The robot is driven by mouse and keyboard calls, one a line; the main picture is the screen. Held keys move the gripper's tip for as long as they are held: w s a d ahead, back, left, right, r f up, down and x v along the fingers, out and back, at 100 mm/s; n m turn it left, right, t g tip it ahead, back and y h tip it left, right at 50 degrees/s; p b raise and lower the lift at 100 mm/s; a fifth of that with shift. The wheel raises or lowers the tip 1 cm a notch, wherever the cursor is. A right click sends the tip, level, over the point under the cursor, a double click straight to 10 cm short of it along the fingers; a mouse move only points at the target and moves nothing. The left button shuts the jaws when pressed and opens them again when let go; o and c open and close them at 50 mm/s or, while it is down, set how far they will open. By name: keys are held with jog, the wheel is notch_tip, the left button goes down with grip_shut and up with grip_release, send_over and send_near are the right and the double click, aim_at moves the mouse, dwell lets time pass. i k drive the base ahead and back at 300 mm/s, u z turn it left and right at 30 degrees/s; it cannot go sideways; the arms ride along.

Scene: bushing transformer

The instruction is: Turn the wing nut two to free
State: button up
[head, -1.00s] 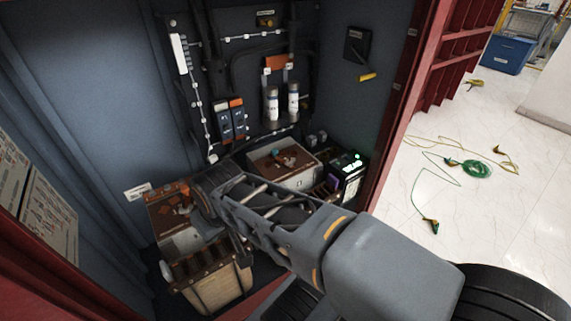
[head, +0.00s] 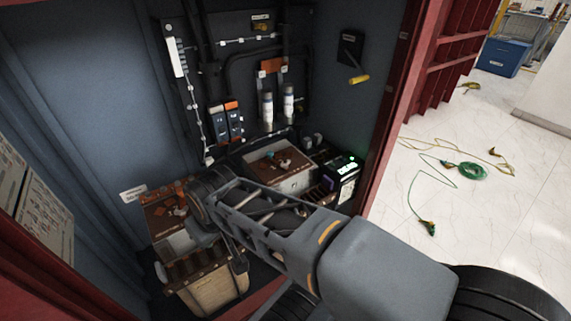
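My arm reaches from the lower right into the open cabinet, over two brown-topped units. Its dark far end, with what I take to be my gripper (head: 238,262), is over the front left unit (head: 208,291). The fingers are too dark and too covered by my arm to tell whether they are open or shut. I cannot pick out wing nut two; it may be hidden behind my arm or too small. A back unit (head: 298,181) has a brown top with small pale and teal parts on it. A left unit (head: 172,240) carries small orange-brown pieces.
A black box (head: 346,168) with a lit green display that seems to read DEAD stands at the right. Two white cylinders (head: 288,103) and blue-orange modules (head: 218,122) are on the back wall. A yellow handle (head: 358,80) juts out. The red door frame (head: 392,110) bounds the right side.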

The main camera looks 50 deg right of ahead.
aim_at(286, 165)
jog(key=u, duration=0.05)
jog(key=k, duration=1.5)
jog(key=z, duration=0.85)
jog(key=i, duration=1.55)
jog(key=u, duration=0.9)
